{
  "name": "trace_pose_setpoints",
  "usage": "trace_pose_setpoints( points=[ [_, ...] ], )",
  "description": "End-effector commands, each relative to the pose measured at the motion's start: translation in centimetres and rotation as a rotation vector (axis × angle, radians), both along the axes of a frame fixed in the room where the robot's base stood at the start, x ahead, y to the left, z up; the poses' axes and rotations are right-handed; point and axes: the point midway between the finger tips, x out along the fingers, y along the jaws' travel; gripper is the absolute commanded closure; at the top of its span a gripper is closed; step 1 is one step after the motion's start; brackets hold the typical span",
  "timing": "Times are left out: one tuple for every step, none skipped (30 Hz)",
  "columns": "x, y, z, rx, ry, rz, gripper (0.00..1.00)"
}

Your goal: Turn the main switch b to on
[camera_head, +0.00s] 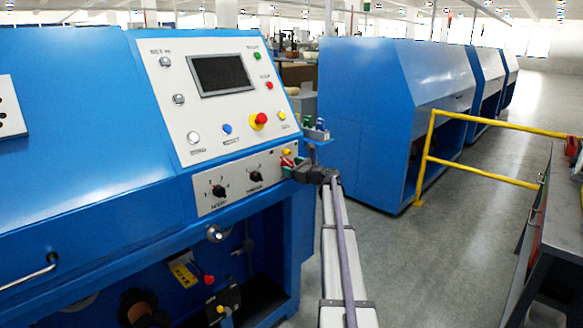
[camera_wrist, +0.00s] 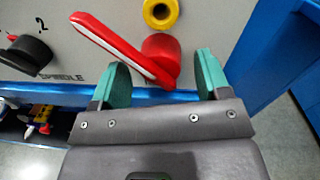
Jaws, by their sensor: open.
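A red rotary switch (camera_wrist: 161,52) with a long red, white-edged lever (camera_wrist: 112,42) sits on the grey panel in the wrist view. The lever slants to the upper left from the hub. I take it to be the main switch; no on or off label for it is readable. My gripper (camera_wrist: 162,76) is open, its green fingertips on either side of the red hub, with the lever passing across above the left finger. Contact cannot be told. In the head view my gripper (camera_head: 291,168) is at the right end of the lower panel, partly covering the red switch (camera_head: 286,161).
A yellow round part (camera_wrist: 160,13) is just above the switch. The black spindle knob (camera_wrist: 26,53) is to its left. A yellow rail (camera_head: 480,171) stands right.

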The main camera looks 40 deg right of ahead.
Motion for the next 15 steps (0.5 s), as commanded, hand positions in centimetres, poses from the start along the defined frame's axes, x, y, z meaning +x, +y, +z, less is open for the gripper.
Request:
trace_pose_setpoints(
  points=[
    [0.48,0.03,0.00,0.000,0.000,0.000,0.30],
    [0.64,0.09,0.00,0.000,0.000,0.000,0.30],
    [0.77,0.13,0.00,0.000,0.000,0.000,0.30],
    [0.80,0.17,0.00,0.000,0.000,0.000,0.30],
    [0.82,0.19,0.00,0.000,0.000,0.000,0.30],
    [0.81,0.19,-0.01,0.000,0.000,0.000,0.30],
    [0.80,0.19,-0.01,0.000,0.000,0.000,0.30],
    [0.79,0.20,0.00,0.000,0.000,0.000,0.30],
    [0.78,0.20,0.00,0.000,0.000,0.000,0.30],
    [0.78,0.20,0.00,0.000,0.000,0.000,0.32],
    [0.78,0.20,-0.01,-0.001,0.000,0.000,0.35],
    [0.77,0.20,0.00,-0.001,0.000,0.000,0.39],
    [0.77,0.19,-0.01,-0.001,0.000,0.000,0.42],
    [0.76,0.19,-0.01,-0.001,0.000,0.000,0.45],
    [0.76,0.19,-0.01,-0.001,0.000,0.000,0.49]
  ],
)
